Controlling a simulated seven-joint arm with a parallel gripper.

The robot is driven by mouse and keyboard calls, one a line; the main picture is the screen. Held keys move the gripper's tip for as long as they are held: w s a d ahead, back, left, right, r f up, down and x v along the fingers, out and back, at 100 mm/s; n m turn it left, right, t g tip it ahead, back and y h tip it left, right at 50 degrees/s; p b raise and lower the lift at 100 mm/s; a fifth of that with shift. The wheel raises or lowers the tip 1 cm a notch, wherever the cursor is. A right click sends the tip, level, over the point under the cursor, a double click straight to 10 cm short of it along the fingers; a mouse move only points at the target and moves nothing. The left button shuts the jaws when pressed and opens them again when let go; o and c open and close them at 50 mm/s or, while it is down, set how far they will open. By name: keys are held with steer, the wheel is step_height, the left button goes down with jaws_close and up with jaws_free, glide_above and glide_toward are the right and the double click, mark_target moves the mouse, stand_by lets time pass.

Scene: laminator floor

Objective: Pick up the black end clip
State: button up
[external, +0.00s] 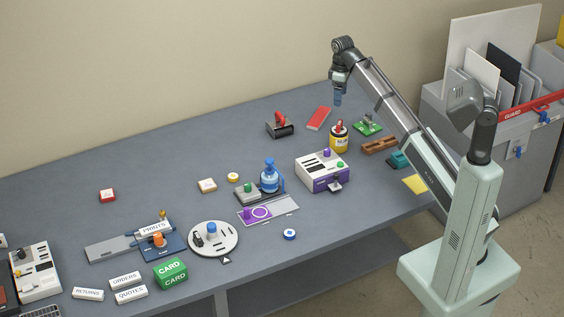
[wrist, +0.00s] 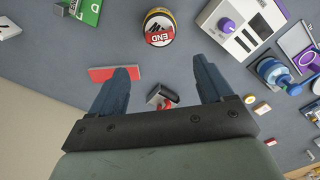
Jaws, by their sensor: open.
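My gripper (external: 338,98) is open and empty, pointing down high above the back right of the table. In the wrist view its two dark blue fingers (wrist: 162,68) are spread wide. A small black piece with a red lever (external: 280,128) stands on the table to the left of my gripper; it also shows between the fingers in the wrist view (wrist: 168,97), well below them. A small dark piece (external: 197,240) sits on the white round plate (external: 226,250). A yellow and black pot (external: 339,145) has a red top marked END (wrist: 160,36). I cannot tell for certain which piece is the black end clip.
A flat red block (external: 318,118) lies near the pot. A green board (external: 367,124), a brown block (external: 380,146) and a white and purple machine (external: 322,172) are close by. A blue bottle-like device (external: 270,177) stands mid-table. The back left of the table is mostly clear.

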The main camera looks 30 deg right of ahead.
steer(key=shift+o, duration=0.5)
steer(key=shift+a, duration=0.1)
steer(key=n, duration=0.9)
glide_above(197, 236)
step_height(197, 236, down, 7)
steer(key=f, duration=0.6)
steer(key=shift+s+d+f, duration=0.1)
steer(key=shift+d+f, duration=0.2)
steer(key=shift+f, duration=0.1)
steer(key=shift+a+f, duration=0.2)
steer(key=shift+f, duration=2.95)
steer(key=c, duration=1.1)
